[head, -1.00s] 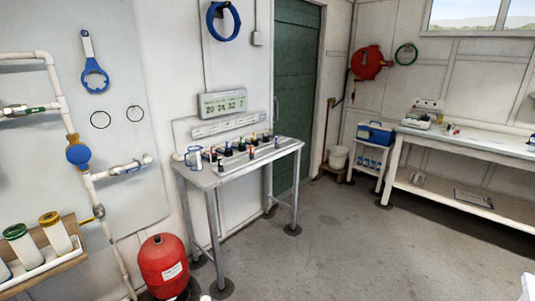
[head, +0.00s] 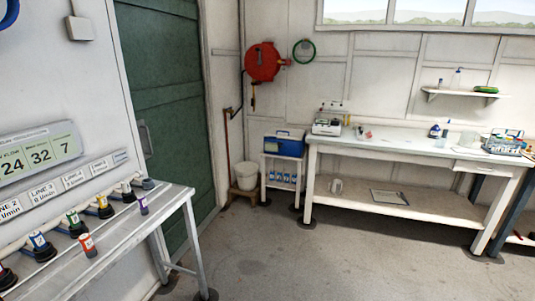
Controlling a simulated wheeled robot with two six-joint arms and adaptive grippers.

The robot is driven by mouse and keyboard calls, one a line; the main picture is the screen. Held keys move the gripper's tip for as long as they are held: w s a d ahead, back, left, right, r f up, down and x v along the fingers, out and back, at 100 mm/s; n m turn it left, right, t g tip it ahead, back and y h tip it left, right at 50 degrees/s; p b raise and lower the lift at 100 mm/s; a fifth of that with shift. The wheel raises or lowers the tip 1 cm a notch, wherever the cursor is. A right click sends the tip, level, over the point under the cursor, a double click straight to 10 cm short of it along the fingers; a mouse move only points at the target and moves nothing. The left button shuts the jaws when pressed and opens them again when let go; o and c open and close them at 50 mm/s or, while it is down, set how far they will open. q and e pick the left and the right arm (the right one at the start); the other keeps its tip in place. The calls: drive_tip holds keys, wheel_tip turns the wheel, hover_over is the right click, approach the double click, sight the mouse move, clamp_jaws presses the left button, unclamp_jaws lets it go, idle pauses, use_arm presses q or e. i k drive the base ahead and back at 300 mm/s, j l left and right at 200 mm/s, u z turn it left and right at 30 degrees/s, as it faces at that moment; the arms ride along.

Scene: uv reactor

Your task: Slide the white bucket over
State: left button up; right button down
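The white bucket (head: 246,175) stands upright in the far corner in the head view. It sits on or against a low brown wooden stand (head: 243,195), between the green door and a small white shelf unit. Neither of my grippers shows in the head view, so nothing is seen touching the bucket.
A small white shelf unit (head: 282,180) with a blue case (head: 285,143) on top stands right of the bucket. A long white bench (head: 415,153) runs along the far wall. A metal table (head: 110,235) with several small bottles is at the near left. The grey floor (head: 330,262) between is clear.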

sight(247, 177)
drive_tip(key=i+z, duration=0.1)
drive_tip(key=i, duration=0.75)
drive_tip(key=i+z, duration=0.15)
drive_tip(key=i, duration=0.7)
drive_tip(key=i+j+z, duration=0.1)
drive_tip(key=i, duration=0.75)
drive_tip(key=i+j+u, duration=0.15)
drive_tip(key=i+u, duration=0.55)
drive_tip(key=i, duration=0.2)
drive_tip(key=i+u, duration=0.4)
drive_tip(key=i+j+u, duration=0.15)
drive_tip(key=i, duration=0.3)
drive_tip(key=i+j+u, duration=0.15)
drive_tip(key=i+j, duration=0.2)
drive_tip(key=i, duration=0.05)
